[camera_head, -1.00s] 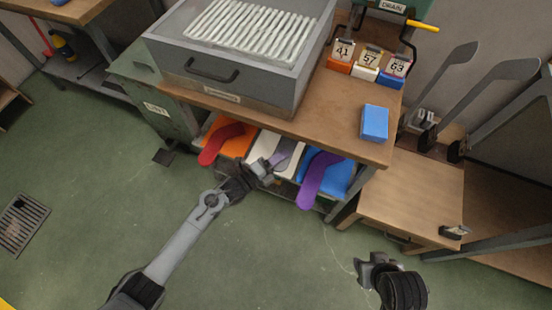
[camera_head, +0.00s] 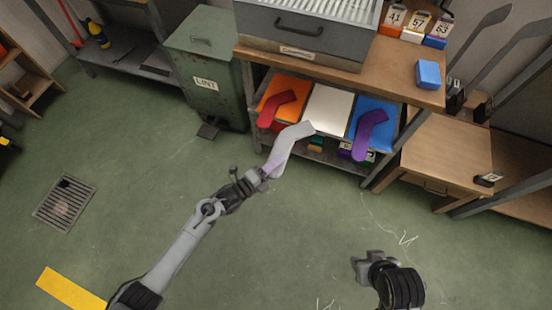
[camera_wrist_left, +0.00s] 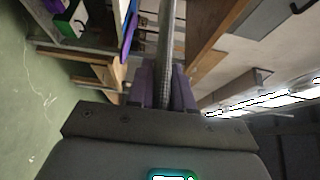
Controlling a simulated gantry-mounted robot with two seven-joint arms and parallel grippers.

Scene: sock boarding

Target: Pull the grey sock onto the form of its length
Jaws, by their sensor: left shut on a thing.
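The grey sock (camera_head: 289,145) hangs out from my left gripper (camera_head: 266,174), bent near its far end. My left gripper is shut on one end of it, in front of the low shelf and over the floor. In the left wrist view the sock (camera_wrist_left: 166,45) is an edge-on strip running out from between the purple fingers (camera_wrist_left: 166,88). Tall grey sock forms stand at the right of the head view, one behind (camera_head: 487,40) and another nearer (camera_head: 517,73). My right gripper (camera_head: 360,266) is low, away from the forms; its jaw gap is unclear.
A red sock (camera_head: 275,108) lies on an orange panel and a purple sock (camera_head: 368,133) on a blue one. The white panel (camera_head: 326,108) between is bare. The front floor is open.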

